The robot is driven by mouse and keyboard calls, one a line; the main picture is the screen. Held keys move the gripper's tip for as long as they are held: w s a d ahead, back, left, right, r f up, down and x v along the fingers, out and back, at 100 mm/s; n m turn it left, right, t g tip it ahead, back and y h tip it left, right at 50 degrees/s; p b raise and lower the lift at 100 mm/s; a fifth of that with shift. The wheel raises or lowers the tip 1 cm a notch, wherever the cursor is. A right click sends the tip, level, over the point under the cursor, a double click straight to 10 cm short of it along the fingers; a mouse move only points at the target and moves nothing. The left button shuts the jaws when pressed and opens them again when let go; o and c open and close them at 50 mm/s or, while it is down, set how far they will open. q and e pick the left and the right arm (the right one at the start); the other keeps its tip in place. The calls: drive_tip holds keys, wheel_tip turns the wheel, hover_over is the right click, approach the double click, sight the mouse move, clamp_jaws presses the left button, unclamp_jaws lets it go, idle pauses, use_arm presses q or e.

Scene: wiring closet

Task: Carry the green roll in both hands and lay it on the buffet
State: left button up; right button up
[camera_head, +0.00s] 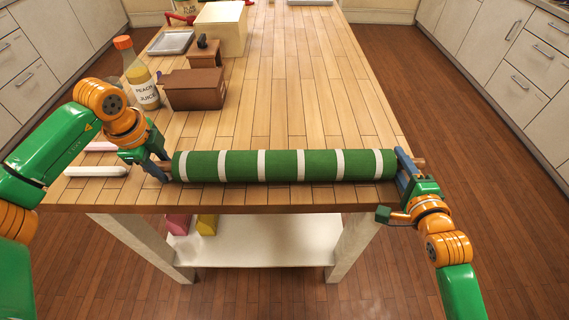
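The green roll (280,166) has white bands and a short wooden handle at each end. It lies level, crosswise along the near edge of the wooden-topped table; I cannot tell whether it touches the top. My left gripper (160,166) has its fingers at the roll's left handle. I cannot make out which piece of furniture is the buffet.
A juice bottle (142,82), a brown box (194,90), a smaller brown block (204,54), a cream box (221,27) and a grey tray (172,43) stand on the table's left side. The table (300,85) is clear at its middle and right. Cabinets line both walls.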

use_arm(q)
clamp_jaws()
use_arm(e)
clamp_jaws()
idle(1.2)
use_arm(q)
drive_tip(key=shift+r, duration=0.1)
use_arm(e)
drive_tip(key=shift+r, duration=0.1)
